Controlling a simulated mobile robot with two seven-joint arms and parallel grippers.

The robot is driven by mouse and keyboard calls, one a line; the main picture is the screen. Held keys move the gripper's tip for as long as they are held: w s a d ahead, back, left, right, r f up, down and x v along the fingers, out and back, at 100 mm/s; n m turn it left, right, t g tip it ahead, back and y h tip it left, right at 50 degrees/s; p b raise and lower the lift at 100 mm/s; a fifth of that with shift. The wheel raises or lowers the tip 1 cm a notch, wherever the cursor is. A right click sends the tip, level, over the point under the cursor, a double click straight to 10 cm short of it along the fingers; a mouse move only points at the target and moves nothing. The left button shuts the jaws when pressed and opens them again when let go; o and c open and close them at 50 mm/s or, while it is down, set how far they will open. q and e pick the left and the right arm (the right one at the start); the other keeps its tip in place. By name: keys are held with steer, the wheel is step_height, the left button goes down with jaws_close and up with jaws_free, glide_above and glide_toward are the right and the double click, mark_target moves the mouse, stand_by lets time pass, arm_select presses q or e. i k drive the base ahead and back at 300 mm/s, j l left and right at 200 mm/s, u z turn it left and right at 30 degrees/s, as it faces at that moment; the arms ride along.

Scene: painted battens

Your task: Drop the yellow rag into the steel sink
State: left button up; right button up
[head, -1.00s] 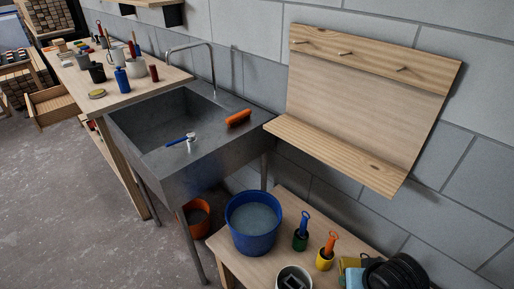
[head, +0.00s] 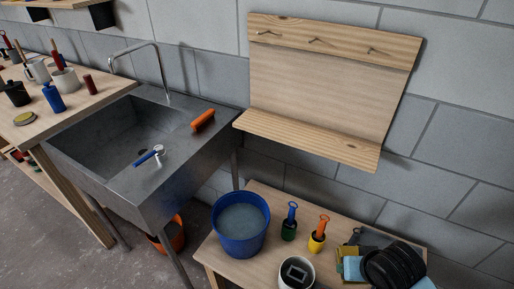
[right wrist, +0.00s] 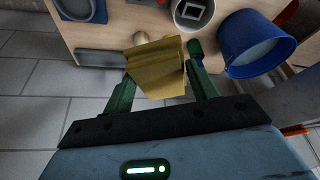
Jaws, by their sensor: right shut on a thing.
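The yellow rag (right wrist: 158,78) hangs between the green fingers of my right gripper (right wrist: 160,84), which is shut on it. In the head view the rag (head: 347,252) shows at the lower right, above the low bench and partly covered by my right arm. The steel sink (head: 147,206) stands on the left, well apart from the rag. Its basin looks empty, with a dark drain at the bottom. My left gripper is not in view.
A blue bucket (head: 240,226), a green-based tool (head: 289,229), a yellow-based tool (head: 317,243) and a white pot (head: 297,274) stand on the low bench (head: 254,273). A wooden wall shelf (head: 305,138) juts out above.

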mark_target(127, 165)
steer(key=k+j+z, duration=0.1)
steer(key=j+z, duration=0.25)
steer(key=j, duration=2.4)
steer(key=k+j+z, duration=0.1)
steer(key=j, duration=1)
steer(key=k, duration=0.05)
